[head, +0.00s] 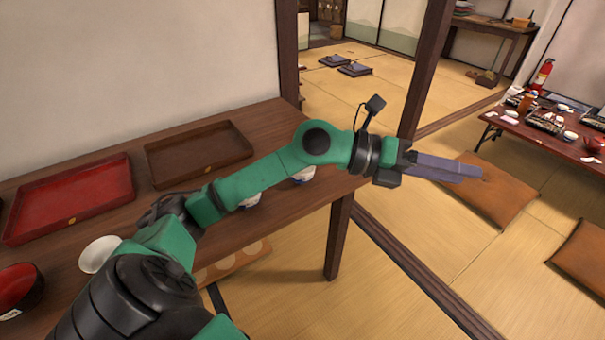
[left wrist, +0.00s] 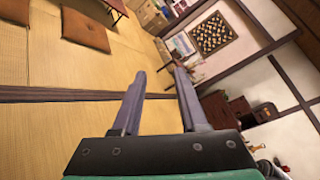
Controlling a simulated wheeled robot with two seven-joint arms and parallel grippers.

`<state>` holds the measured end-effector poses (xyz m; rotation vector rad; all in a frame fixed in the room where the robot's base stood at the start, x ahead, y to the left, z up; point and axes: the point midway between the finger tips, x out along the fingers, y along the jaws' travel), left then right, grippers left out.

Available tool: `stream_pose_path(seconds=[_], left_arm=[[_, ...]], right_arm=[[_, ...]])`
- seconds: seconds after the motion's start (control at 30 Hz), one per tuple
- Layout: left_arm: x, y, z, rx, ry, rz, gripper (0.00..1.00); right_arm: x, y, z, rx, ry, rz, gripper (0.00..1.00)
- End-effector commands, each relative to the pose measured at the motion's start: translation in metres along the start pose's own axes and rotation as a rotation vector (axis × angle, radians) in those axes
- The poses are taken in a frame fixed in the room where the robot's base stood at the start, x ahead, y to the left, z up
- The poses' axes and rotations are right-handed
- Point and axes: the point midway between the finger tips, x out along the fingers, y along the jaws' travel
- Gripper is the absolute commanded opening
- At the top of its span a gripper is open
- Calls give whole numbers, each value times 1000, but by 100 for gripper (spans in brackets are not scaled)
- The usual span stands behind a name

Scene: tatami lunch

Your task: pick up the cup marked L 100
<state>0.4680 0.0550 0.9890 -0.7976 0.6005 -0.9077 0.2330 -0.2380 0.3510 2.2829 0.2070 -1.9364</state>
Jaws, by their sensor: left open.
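My left gripper (head: 470,170) is stretched out to the right, past the end of the wooden side table and over the tatami floor. Its two fingers are apart and empty in the left wrist view (left wrist: 159,78). Two small white and blue cups, one left (head: 250,201) and one right (head: 304,175), stand on the table, partly hidden behind my left arm. No L 100 marking can be read on either. The gripper is well to the right of both cups. My right gripper is not in view.
The side table (head: 283,122) also bears a red tray (head: 75,196), a brown tray (head: 198,151), a white bowl (head: 97,254) and a red-and-black bowl (head: 18,288). A wooden post (head: 427,68) rises close behind my left wrist. A low set table (head: 547,134) and cushions are at right.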

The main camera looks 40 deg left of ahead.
Motion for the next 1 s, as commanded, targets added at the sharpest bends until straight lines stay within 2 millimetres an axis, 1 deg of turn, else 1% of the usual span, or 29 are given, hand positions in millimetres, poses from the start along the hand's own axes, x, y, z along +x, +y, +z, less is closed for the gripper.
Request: stream_pose_path(seconds=[0.03, 0.07, 0.1, 0.13, 0.17, 0.2, 0.23, 0.3, 0.37, 0.4, 0.47, 0.6, 0.7, 0.87, 0.97, 1.0], left_arm=[[-15, 34, -1, 127, 115, 200, 42], [-31, 59, 0, 182, 187, 341, 42], [-60, 90, 7, 227, 260, 532, 42], [-86, 110, 14, 242, 302, 672, 42], [-114, 126, 23, 243, 332, 802, 42], [-150, 140, 33, 228, 358, 956, 42], [-175, 147, 40, 210, 370, 1054, 42], [-218, 154, 49, 161, 383, 1214, 42], [-237, 157, 51, 132, 388, 1286, 42], [-242, 161, 51, 122, 390, 1308, 42], [-242, 171, 47, 116, 395, 1317, 42], [-234, 206, 38, 117, 398, 1312, 42], [-228, 229, 34, 119, 398, 1310, 42], [-223, 248, 31, 121, 395, 1307, 42], [-219, 265, 28, 120, 398, 1306, 42], [-217, 273, 27, 120, 398, 1307, 42]], right_arm=[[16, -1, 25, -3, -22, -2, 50], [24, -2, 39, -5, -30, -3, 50], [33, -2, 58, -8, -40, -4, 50], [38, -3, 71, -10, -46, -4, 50], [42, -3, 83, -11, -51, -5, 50], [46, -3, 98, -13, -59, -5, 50], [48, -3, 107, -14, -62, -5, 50], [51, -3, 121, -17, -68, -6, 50], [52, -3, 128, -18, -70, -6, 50], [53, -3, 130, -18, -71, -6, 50], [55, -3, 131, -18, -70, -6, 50], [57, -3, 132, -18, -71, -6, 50], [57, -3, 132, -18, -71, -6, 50], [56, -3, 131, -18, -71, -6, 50], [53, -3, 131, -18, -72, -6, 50], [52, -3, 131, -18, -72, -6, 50]])
